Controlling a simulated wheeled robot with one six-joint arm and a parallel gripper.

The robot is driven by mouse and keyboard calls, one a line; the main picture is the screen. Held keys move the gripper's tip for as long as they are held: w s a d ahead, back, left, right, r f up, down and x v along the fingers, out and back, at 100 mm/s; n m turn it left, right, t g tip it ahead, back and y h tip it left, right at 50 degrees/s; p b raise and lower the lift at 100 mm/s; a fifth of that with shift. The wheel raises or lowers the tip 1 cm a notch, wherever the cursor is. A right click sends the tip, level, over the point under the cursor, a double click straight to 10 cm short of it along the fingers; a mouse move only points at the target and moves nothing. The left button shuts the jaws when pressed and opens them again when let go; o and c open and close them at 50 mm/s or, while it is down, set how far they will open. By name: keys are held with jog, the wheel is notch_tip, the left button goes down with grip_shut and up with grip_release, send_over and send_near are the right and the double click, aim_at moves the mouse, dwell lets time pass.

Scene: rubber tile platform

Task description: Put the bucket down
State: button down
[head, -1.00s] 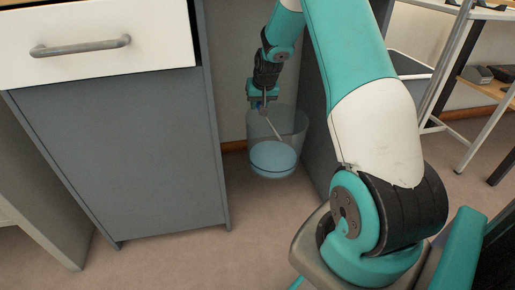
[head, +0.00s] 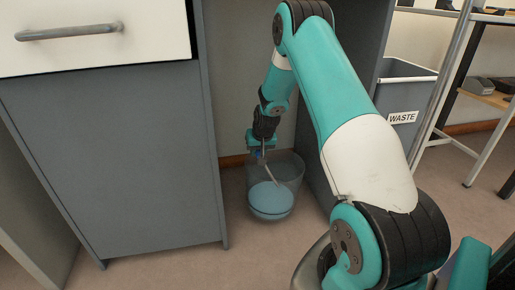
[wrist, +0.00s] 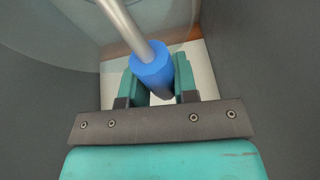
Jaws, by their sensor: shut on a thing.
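The bucket (head: 288,175) is clear, with light blue contents (head: 270,197) in its lower part. It hangs upright in the gap between the grey cabinet and a dark side panel, low near the floor. I cannot tell whether its base touches the floor. My gripper (head: 262,149) is above its rim, shut on the handle. In the wrist view, my gripper (wrist: 158,82) has its two green fingers around the blue grip (wrist: 152,72) of the metal handle (wrist: 122,25). Part of the bucket's clear wall (wrist: 60,35) shows at upper left.
The grey cabinet (head: 120,160) with a white drawer (head: 95,45) stands close on the left. A dark panel (head: 318,150) stands close on the right. A grey bin marked WASTE (head: 400,100) and a metal-framed shelf (head: 490,95) are further right. Open floor (head: 190,268) lies in front.

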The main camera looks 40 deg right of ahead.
jog(key=shift+f+b, duration=1.1)
jog(key=shift+f, duration=0.85)
jog(key=c, duration=0.9)
grip_release()
jog(key=shift+s+f, duration=0.1)
jog(key=shift+f, duration=0.1)
jog(key=shift+r, duration=0.1)
jog(key=p+v, duration=0.6)
jog(key=v, duration=0.6)
